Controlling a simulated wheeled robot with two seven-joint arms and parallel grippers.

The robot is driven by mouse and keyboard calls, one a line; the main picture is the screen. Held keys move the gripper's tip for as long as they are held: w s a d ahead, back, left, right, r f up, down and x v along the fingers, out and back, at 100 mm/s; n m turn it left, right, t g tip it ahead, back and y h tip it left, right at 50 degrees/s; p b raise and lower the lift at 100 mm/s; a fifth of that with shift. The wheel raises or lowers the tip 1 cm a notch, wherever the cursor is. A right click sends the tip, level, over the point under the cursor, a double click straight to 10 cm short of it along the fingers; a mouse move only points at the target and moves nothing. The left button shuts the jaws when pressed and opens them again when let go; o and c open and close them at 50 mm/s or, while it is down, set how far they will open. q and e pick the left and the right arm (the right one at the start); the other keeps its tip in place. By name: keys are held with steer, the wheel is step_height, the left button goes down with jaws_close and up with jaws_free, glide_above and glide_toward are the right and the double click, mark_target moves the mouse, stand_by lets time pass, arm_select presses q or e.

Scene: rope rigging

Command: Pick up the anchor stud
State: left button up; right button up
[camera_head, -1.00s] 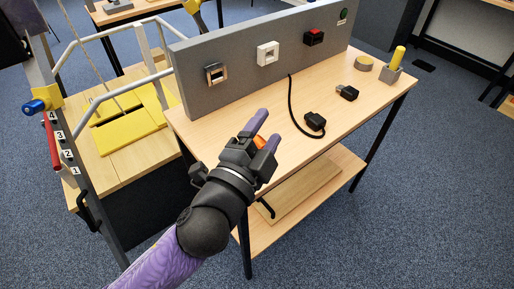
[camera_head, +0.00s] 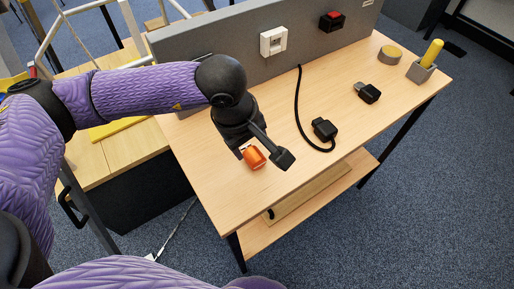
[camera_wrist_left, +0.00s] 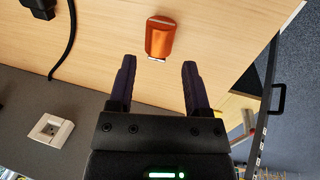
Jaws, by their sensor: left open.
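A small orange rounded block with a pale metal edge, which I take to be the anchor stud (camera_head: 253,157), lies on the wooden table near its front left edge. It also shows in the left wrist view (camera_wrist_left: 160,38), just beyond the fingertips and in line with the gap between them. My left gripper (camera_wrist_left: 159,64) is open and empty. My right gripper is not in view.
A grey upright panel (camera_head: 215,45) with a white socket (camera_head: 273,41) and a red switch (camera_head: 332,21) runs along the back. A black plug with cable (camera_head: 324,129), another black plug (camera_head: 368,92), a round disc (camera_head: 391,53) and a yellow cylinder in a grey block (camera_head: 431,54) stand rightward.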

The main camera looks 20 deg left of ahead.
mark_target(256, 159)
arm_select(q)
steer(key=b+x, duration=0.1)
steer(key=x, duration=0.2)
steer(key=b+x, duration=0.1)
steer(key=x, duration=0.2)
steer(key=shift+s+d+f, duration=0.1)
steer(key=shift+s+f, duration=0.05)
steer(key=shift+f, duration=0.55)
steer(key=shift+r, duration=0.15)
steer(key=shift+c, duration=1.4)
steer(key=c, duration=0.5)
jaws_close()
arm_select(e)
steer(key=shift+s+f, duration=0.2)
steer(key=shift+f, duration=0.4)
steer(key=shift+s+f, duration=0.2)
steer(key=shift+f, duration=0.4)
